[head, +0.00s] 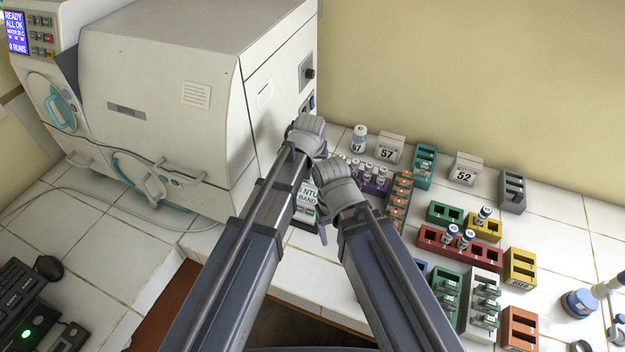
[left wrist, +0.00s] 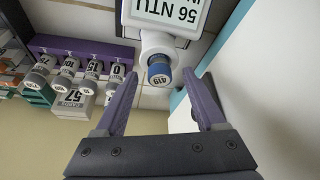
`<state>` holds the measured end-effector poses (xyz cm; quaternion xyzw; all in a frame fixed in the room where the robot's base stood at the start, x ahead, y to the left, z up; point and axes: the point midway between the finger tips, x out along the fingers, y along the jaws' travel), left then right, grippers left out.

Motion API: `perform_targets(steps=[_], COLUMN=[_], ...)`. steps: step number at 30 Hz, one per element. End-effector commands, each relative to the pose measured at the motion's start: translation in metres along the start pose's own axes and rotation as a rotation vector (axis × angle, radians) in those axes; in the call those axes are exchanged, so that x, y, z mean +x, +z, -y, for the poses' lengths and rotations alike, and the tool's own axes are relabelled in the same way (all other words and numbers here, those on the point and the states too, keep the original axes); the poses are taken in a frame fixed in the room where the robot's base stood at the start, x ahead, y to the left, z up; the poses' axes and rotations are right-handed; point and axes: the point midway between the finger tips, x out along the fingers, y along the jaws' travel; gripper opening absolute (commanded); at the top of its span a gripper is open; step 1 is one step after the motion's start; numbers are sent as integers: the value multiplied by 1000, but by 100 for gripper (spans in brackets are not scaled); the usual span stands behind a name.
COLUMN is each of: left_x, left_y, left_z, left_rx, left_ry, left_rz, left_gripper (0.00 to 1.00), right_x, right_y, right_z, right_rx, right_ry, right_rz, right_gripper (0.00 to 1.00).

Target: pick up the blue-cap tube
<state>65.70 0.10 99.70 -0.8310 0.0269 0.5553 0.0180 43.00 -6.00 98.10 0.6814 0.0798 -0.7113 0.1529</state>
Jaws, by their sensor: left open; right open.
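The blue-cap tube (left wrist: 158,75) stands in the round white socket of a meter (left wrist: 180,18) whose screen reads 56 NTU. In the left wrist view its cap lies between the tips of my open left gripper (left wrist: 167,82), with a gap on each side. In the head view my left gripper (head: 305,133) is beside the incubator's right side, and the tube is hidden behind my arms. Part of the meter (head: 306,205) shows between the arms. My right gripper (head: 330,208) is open and empty close to the meter.
A purple rack (head: 374,178) with several capped tubes is right of the meter; it also shows in the left wrist view (left wrist: 90,50). Coloured racks, including a red one (head: 430,236), fill the right bench. The incubator (head: 170,90) closes off the left.

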Motion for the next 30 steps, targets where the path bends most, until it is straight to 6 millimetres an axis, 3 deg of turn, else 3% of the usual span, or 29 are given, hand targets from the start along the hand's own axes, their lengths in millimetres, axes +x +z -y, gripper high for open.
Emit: perform_targets(steps=[6,24,30], left_x=[-1,-1,-1], left_y=[0,0,0], left_z=[0,0,0], left_rx=[0,0,0], left_ry=[0,0,0], left_rz=[0,0,0], left_gripper=[70,2,0], right_x=[-1,-1,-1], right_y=[0,0,0], right_z=[0,0,0], right_rx=[0,0,0], right_ry=[0,0,0], right_rz=[0,0,0], right_gripper=[70,70,70])
